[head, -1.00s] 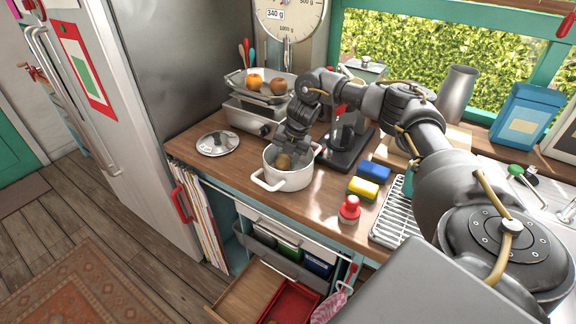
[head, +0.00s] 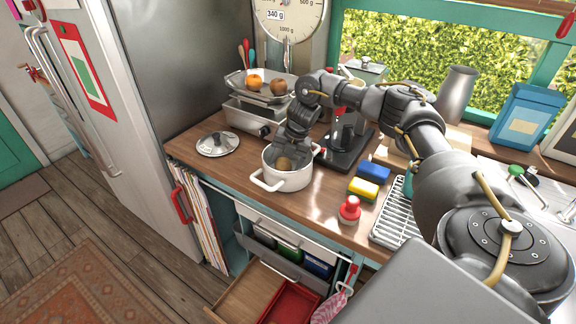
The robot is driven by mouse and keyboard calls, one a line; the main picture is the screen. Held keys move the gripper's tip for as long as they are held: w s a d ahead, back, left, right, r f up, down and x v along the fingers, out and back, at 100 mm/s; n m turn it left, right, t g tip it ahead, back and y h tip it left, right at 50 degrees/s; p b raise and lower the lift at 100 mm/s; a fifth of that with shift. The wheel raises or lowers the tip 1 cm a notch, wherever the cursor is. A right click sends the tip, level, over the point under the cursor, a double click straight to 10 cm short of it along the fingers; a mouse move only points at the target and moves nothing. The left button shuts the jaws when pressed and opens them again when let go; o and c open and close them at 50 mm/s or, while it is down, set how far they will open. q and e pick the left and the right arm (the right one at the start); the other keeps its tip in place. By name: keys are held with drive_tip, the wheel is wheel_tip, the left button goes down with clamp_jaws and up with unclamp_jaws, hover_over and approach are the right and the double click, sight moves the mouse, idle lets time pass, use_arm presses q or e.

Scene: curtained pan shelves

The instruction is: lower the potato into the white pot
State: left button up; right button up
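The white pot (head: 289,181) stands upright on the wooden counter, with its lid off. The brown potato (head: 284,164) is inside the pot, low between its walls. My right gripper (head: 292,156) reaches down over the pot's mouth from behind, just above the potato. Its fingers look spread apart, one toward each side of the potato; their tips are partly hidden. My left gripper is not in view.
A pot lid (head: 218,144) lies left of the pot. A drawer (head: 247,291) hangs open below.

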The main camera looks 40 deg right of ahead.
drive_tip(key=shift+r, duration=0.1)
drive_tip(key=shift+r, duration=0.3)
drive_tip(key=b+v, duration=0.1)
drive_tip(key=v, duration=0.3)
drive_tip(key=shift+s+d+r+b, duration=0.1)
drive_tip(key=shift+d+r+b, duration=0.1)
drive_tip(key=shift+b, duration=0.2)
drive_tip(key=p+v, duration=0.1)
drive_tip(key=v, duration=0.4)
drive_tip(key=shift+s+r, duration=0.15)
drive_tip(key=shift+r, duration=0.1)
